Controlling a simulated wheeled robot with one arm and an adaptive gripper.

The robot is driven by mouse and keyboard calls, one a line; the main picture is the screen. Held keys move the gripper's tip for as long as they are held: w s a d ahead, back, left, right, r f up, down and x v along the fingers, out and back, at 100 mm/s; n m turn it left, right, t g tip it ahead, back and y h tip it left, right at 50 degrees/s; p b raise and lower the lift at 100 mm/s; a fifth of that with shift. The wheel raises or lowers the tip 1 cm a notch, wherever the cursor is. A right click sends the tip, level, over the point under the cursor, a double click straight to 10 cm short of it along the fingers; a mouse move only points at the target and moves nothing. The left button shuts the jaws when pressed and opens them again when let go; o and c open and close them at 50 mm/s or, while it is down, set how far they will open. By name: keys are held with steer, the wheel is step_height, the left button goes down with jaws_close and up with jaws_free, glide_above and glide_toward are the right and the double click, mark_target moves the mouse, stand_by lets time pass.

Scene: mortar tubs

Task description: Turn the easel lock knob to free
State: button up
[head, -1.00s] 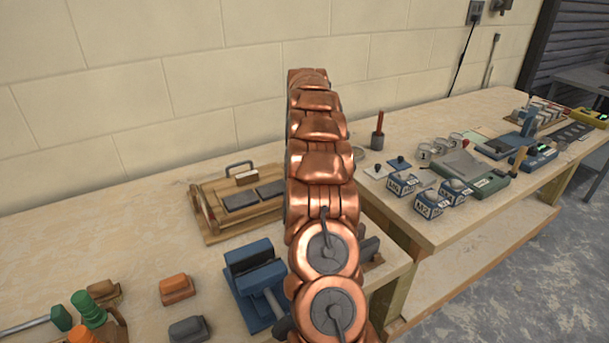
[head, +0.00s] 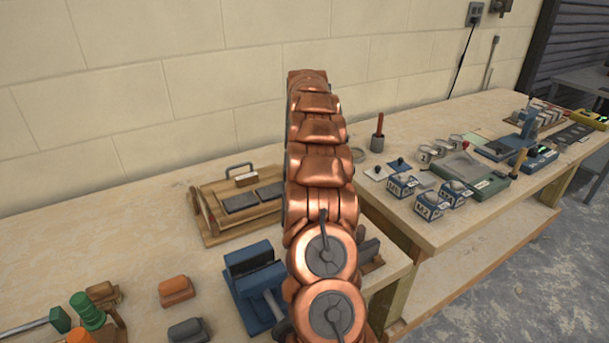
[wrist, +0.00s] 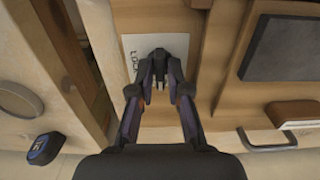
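The wooden easel (head: 208,222) stands on the near bench, left of my arm in the head view. It carries dark grey plates. In the wrist view its wooden board (wrist: 222,50) lies beneath my gripper, with a white label (wrist: 133,48) bearing dark lettering, partly covered. My gripper (wrist: 159,82) is over this label, its two dark fingers bent inward with the tips close together. I cannot make out the lock knob; it may be hidden between or behind the fingers. Whether the fingers hold anything is unclear. In the head view my arm hides the gripper.
A grey plate (wrist: 287,48) and a metal handle (wrist: 268,141) lie right of my gripper in the wrist view. A blue clamp-like device (head: 256,285) stands in front of the easel. Labelled blocks (head: 430,205) stand on the other bench (head: 440,240). The back left bench is clear.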

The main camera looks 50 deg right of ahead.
steer(key=shift+o, duration=1.3)
steer(key=shift+r, duration=3.7)
steer(key=shift+a, duration=0.1)
